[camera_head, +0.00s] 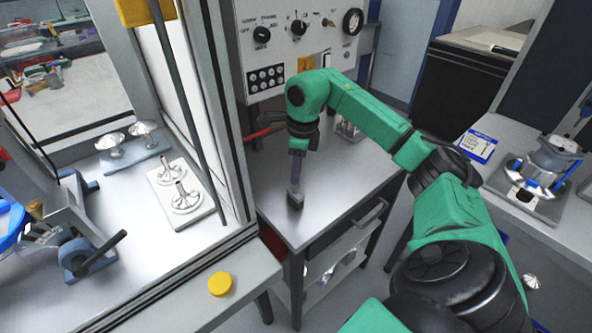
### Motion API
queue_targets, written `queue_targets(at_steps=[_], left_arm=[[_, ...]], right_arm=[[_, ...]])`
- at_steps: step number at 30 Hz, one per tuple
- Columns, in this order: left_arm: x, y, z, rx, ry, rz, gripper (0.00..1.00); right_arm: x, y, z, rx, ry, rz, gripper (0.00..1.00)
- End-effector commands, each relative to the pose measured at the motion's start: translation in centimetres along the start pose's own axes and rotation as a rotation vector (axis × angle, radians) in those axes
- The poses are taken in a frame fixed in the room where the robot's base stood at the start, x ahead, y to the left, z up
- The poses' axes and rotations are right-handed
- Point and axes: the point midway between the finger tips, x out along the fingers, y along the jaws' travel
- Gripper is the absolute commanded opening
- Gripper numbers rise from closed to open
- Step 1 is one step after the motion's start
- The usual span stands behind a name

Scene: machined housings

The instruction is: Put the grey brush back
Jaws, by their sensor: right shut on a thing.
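My right arm reaches over the metal side table (340,192) from the right. Its gripper (298,152) points down and is shut on the upper part of the grey brush (295,199). The brush is about upright, with its dark block-shaped head at the bottom, near the front left corner of the table. I cannot tell whether the head touches the table top. The top of the brush is hidden in the gripper. My left gripper is not in view.
A control panel (285,60) stands behind the table. A red-handled item (258,134) and a small clear holder (350,131) are near its back. A framed enclosure with white fixtures (180,192) is at left. A yellow button (220,284) sits on its front ledge.

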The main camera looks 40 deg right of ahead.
Motion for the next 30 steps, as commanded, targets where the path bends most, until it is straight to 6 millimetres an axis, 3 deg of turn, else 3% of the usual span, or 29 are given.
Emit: queue_targets(at_steps=[9,10,12,23,26,30], left_arm=[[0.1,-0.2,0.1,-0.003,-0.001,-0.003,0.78],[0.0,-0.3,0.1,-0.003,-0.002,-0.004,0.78],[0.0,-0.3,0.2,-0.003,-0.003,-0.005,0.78],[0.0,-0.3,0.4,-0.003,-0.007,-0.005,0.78],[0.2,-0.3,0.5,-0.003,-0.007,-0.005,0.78],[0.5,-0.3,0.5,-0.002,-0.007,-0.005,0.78]], right_arm=[[0.7,0.0,0.0,0.000,-0.002,-0.001,0.00],[0.6,0.0,0.0,0.000,-0.002,-0.001,0.39],[0.6,0.0,0.0,0.000,-0.002,-0.001,0.58],[0.1,0.0,0.0,0.000,-0.003,-0.002,0.58],[-1.1,-0.1,0.1,0.000,-0.005,-0.004,0.58],[-4.4,-0.1,0.1,0.000,-0.008,-0.005,0.58]])
